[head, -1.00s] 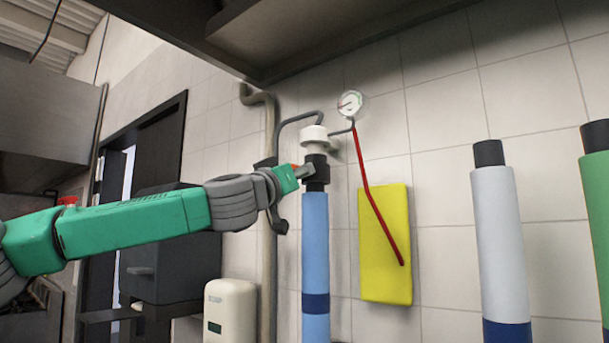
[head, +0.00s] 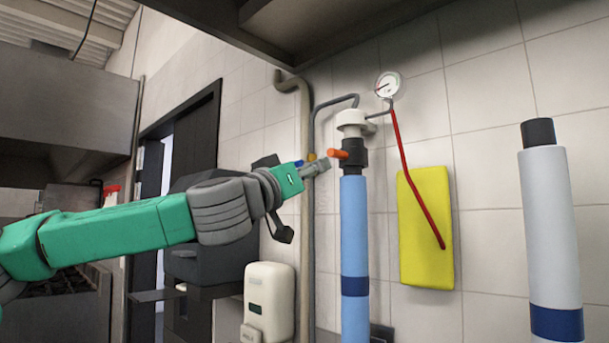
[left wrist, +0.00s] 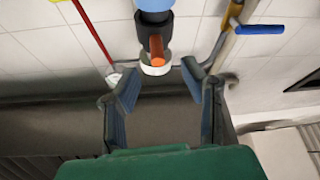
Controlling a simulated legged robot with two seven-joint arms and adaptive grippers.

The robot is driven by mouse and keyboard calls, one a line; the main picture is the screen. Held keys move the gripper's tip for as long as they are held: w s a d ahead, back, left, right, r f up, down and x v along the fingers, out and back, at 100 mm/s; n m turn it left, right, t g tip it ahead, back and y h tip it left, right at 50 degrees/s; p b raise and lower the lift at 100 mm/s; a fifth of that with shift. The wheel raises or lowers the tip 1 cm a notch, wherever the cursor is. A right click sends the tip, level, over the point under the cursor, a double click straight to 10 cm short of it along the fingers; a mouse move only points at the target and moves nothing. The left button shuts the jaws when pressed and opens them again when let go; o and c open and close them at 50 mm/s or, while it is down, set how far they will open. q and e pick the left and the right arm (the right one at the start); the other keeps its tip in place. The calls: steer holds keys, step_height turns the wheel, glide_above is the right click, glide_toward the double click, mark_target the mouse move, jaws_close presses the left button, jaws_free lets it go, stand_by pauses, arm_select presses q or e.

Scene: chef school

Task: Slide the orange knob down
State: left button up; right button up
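The orange knob (head: 338,154) sticks out from the black collar near the top of the light blue column (head: 354,225), below a white cap. In the left wrist view the knob (left wrist: 157,58) points toward the camera, in line with the gap between my fingers. My left gripper (head: 318,168) is just left of and slightly below the knob in the head view, with nothing in its grasp. In the left wrist view my left gripper (left wrist: 155,80) has its fingers spread apart, one on each side of the gap. My right gripper is not in view.
A pressure gauge (head: 388,85) with a red rod (head: 414,170) and a yellow panel (head: 428,225) are right of the column. A pale grey column (head: 550,230) stands farther right. A brownish pipe (head: 305,220) runs behind my gripper. A dark hood (head: 330,30) hangs above.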

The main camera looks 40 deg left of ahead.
arm_select(q)
steer(key=shift+v, duration=1.25)
steer(key=shift+f, duration=0.1)
steer(key=shift+w+f, duration=0.1)
